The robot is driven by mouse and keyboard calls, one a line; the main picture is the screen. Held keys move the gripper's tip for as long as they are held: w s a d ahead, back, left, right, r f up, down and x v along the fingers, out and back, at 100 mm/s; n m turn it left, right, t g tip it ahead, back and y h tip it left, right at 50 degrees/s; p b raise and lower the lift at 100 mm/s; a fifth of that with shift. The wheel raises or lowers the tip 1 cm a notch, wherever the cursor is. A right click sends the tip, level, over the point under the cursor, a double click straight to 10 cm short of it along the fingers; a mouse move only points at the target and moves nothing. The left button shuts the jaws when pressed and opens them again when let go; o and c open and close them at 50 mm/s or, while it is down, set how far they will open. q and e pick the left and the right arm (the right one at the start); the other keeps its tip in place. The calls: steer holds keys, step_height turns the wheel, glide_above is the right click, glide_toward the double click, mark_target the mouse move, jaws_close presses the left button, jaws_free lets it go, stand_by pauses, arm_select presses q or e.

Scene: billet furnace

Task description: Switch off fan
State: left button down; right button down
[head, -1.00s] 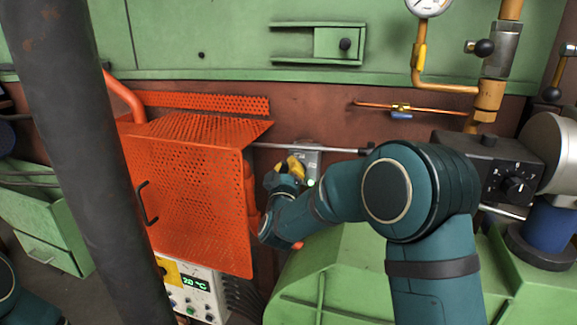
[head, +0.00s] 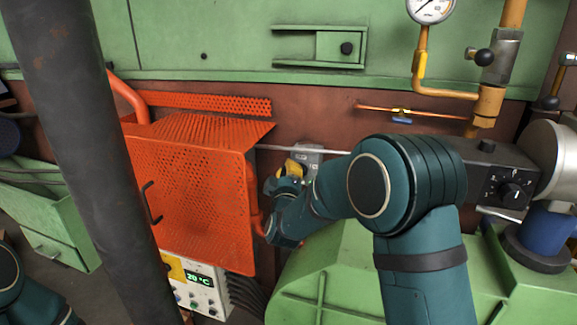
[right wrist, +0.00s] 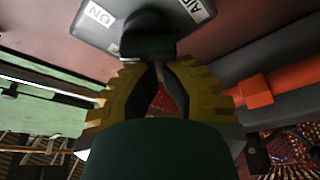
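A small grey switch box (head: 309,156) is on the brown wall, right of the orange perforated cage. In the right wrist view the box (right wrist: 100,38) carries an "ON" label and a label that seems to begin "AIR". A dark knob or lever (right wrist: 148,42) stands out from it. My right gripper (right wrist: 157,66) has its yellow fingers brought together right at this dark part; I cannot tell whether they touch it. In the head view my right gripper (head: 291,167) is at the box's left side and partly covers it. My left gripper is out of view.
The orange cage (head: 195,195) is close on the left of my right gripper. A thin metal rod (head: 325,151) runs across near the box. A green housing (head: 320,275) lies below my arm. A black control box with a dial (head: 509,192) is at the right.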

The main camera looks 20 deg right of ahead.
arm_select(q)
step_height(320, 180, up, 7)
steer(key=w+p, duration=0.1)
steer(key=p, duration=0.5)
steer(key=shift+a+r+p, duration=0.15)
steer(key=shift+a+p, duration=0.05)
steer(key=shift+p, duration=0.15)
arm_select(e)
steer(key=shift+w+f+n+g+y, duration=0.1)
steer(key=shift+f+n+g+y, duration=0.2)
steer(key=shift+n, duration=0.95)
steer(key=shift+s+f+n+g+y, duration=0.1)
steer(key=shift+f+n+g+y, duration=0.2)
steer(key=shift+n, duration=0.9)
steer(key=shift+w+f+n+g+y, duration=0.15)
steer(key=shift+n+g, duration=0.25)
steer(key=shift+n, duration=0.85)
steer(key=shift+f, duration=0.1)
